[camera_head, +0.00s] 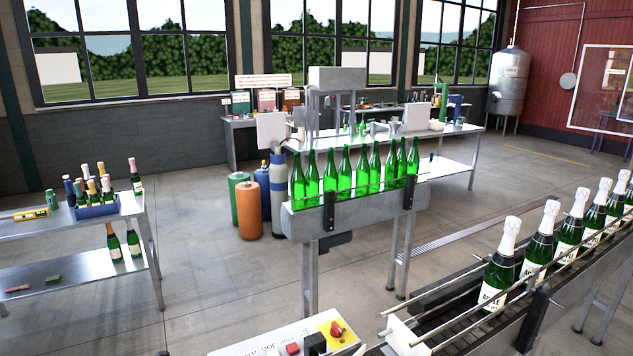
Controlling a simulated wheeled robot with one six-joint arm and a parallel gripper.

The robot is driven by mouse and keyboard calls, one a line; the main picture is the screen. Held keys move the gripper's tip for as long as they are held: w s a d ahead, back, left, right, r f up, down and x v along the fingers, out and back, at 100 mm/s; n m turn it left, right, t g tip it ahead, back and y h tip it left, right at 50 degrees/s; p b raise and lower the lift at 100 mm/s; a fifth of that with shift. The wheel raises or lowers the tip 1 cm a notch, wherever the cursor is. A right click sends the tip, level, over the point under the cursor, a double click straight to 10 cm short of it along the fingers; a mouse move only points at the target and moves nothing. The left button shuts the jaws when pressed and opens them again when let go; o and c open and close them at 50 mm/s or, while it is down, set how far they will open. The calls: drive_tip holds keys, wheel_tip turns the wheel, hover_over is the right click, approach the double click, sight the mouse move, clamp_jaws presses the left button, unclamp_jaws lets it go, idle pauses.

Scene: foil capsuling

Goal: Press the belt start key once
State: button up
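A white control panel (262,342) with printed lettering shows at the bottom middle, cut off by the picture's lower edge. On it are a red knob (337,328) on a yellow plate, a small red block (292,348) and a black block (315,344). I cannot tell which part, if any of these, is the belt start key. The conveyor belt (455,322) runs from the bottom middle to the right, with a row of white-foiled green bottles (497,268) standing upright between its rails. My gripper is not in view.
A steel stand with a row of bare green bottles (345,172) stands behind the panel. A shelf table (70,222) with foiled bottles and a blue crate is at left. Orange (248,210) and blue cylinders stand on the floor. Open floor lies between the left table and stand.

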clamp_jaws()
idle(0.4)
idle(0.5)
